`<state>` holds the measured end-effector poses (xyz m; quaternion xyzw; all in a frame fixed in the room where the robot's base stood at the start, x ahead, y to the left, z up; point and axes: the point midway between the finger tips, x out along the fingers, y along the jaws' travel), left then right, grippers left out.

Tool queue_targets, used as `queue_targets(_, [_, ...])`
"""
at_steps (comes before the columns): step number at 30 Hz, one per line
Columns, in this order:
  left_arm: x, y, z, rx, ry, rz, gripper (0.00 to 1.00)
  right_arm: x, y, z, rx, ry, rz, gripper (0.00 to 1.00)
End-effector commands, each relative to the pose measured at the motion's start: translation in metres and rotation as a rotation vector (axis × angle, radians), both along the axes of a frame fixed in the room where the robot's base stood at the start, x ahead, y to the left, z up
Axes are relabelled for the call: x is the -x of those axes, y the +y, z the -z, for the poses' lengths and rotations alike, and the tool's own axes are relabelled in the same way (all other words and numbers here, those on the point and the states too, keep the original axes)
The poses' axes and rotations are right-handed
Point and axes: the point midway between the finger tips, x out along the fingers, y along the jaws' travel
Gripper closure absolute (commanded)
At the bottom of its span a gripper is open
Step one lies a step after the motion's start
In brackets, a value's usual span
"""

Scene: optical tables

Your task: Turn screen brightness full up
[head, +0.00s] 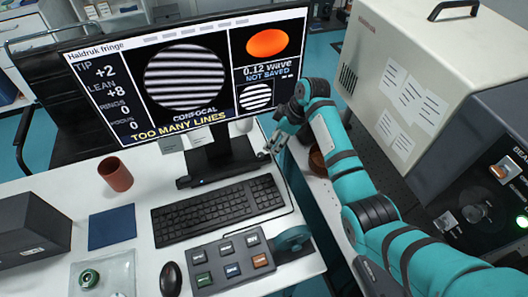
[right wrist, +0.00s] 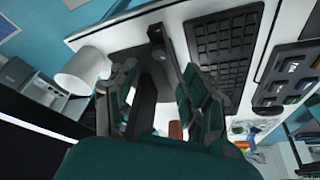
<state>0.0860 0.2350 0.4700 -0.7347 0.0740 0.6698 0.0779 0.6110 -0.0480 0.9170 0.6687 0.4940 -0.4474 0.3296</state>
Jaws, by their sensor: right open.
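The screen (head: 185,75) is lit on a black monitor and shows striped fringe pictures, tilt numbers and the words "TOO MANY LINES". Its stand (head: 222,158) rests on the white table. My right gripper (head: 268,147) is beside the screen's lower right corner, close to the stand. In the right wrist view its two teal fingers (right wrist: 155,85) are spread apart, with the dark stand (right wrist: 148,95) showing between them and nothing held. The screen's dark edge (right wrist: 30,125) is at left there. I cannot make out a brightness control. My left gripper is not in view.
A keyboard (head: 218,207), button box (head: 231,262), mouse (head: 171,278), red-brown cup (head: 116,174), blue mat (head: 112,227) and dark box (head: 32,227) lie on the table. A large beige housing (head: 412,75) stands at right. A white cup-like thing (right wrist: 84,70) is near the fingers.

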Motion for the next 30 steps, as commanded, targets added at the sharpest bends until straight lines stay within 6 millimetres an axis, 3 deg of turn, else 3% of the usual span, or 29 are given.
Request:
queue_targets(6, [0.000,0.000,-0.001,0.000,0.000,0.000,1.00,-0.005,0.018,0.045,0.000,0.003,-0.001,0.53])
queue_targets(12, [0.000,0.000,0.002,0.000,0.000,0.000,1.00,-0.009,0.028,0.073,0.000,0.001,0.000,0.53])
queue_targets(18, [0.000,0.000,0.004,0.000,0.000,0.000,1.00,-0.010,0.033,0.084,-0.001,-0.001,0.000,0.53])
queue_targets(27, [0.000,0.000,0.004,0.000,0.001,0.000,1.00,-0.011,0.034,0.085,0.000,-0.001,0.000,0.53])
queue_targets(30, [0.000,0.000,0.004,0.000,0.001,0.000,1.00,-0.011,0.034,0.085,0.000,-0.001,0.000,0.64])
